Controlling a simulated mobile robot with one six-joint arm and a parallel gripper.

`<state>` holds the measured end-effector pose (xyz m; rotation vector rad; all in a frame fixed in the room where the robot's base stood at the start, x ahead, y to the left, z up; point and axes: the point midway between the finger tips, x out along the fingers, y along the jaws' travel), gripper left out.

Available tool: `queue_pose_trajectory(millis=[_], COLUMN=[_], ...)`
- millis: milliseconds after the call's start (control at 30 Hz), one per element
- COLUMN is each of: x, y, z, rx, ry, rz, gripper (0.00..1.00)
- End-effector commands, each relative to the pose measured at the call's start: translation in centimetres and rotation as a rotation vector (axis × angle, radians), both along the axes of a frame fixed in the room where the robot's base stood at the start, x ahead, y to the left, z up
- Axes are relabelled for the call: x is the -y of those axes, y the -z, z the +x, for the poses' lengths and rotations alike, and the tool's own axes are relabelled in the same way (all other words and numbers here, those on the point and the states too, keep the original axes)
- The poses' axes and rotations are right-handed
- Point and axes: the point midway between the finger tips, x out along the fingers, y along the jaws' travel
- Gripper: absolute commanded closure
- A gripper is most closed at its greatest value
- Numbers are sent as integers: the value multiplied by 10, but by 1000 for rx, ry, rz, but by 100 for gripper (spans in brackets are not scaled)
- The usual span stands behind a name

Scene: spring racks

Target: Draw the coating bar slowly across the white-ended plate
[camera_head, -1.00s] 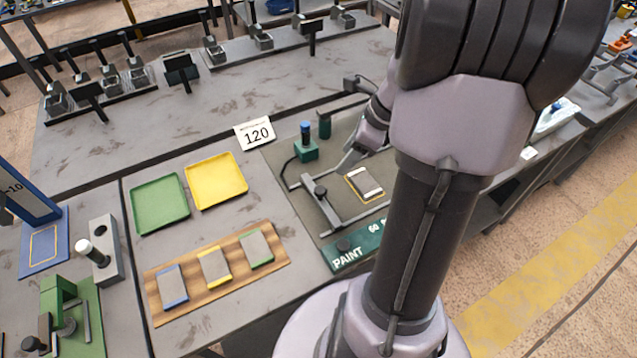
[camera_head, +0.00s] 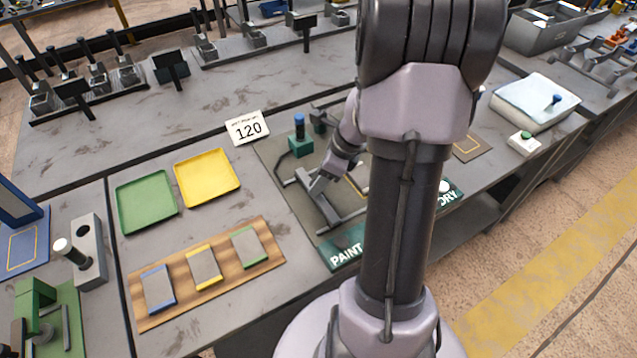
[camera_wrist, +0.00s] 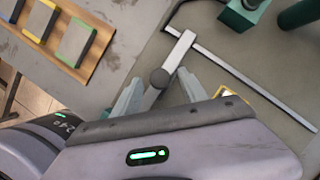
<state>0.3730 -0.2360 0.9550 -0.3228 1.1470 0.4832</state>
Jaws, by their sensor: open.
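The grey coating bar (camera_wrist: 181,52) with its round dark knob (camera_wrist: 160,77) shows in the wrist view. It also shows in the head view (camera_head: 329,211), partly behind my gripper. My gripper (camera_head: 316,187) is open over the bar. In the wrist view its two fingers (camera_wrist: 160,90) stand on either side of the bar, close to the knob; I cannot tell whether they touch it. A small part of the white-ended plate, with its yellow outline (camera_wrist: 226,92), shows beside the right finger. My arm hides most of it in the head view.
A green post with a blue top (camera_head: 300,140) stands behind the bar. A "PAINT" sign (camera_head: 346,255) lies in front. To the left are a green tray (camera_head: 147,203), a yellow tray (camera_head: 207,178) and a wooden board (camera_head: 232,274) with three plates.

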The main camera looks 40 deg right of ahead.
Motion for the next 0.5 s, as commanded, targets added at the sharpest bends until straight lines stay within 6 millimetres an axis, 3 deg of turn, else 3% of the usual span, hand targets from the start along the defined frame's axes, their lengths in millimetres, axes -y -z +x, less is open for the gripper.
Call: queue_pose_trajectory(millis=[433, 500], x=[-2, -2], y=[9, 9], z=[3, 3], rx=[0, 0], ry=[-1, -1], rz=[0, 0], gripper=[49, 63])
